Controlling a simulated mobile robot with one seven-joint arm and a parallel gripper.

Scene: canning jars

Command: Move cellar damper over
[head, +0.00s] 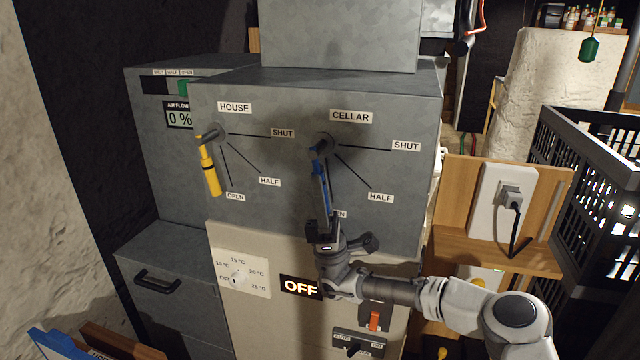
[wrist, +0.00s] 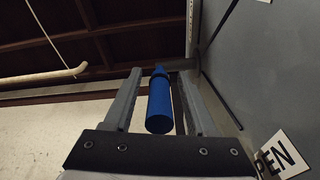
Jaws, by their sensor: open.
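The cellar damper is a lever with a blue handle (head: 321,182) below the CELLAR label on the grey metal box. It hangs down from its pivot, close to the OPEN mark, whose label is mostly hidden behind my gripper (head: 322,208). My gripper reaches up from below at the handle. In the wrist view, the blue handle (wrist: 160,108) stands between the two open fingers of my gripper (wrist: 157,82), with a visible gap on its left side.
Lines run from the cellar pivot to SHUT (head: 406,146) and HALF (head: 381,198) on the right. The house damper's yellow handle (head: 210,170) hangs near its own OPEN label. A wooden panel with a plug (head: 512,200) and a black crate (head: 590,165) stand to the right.

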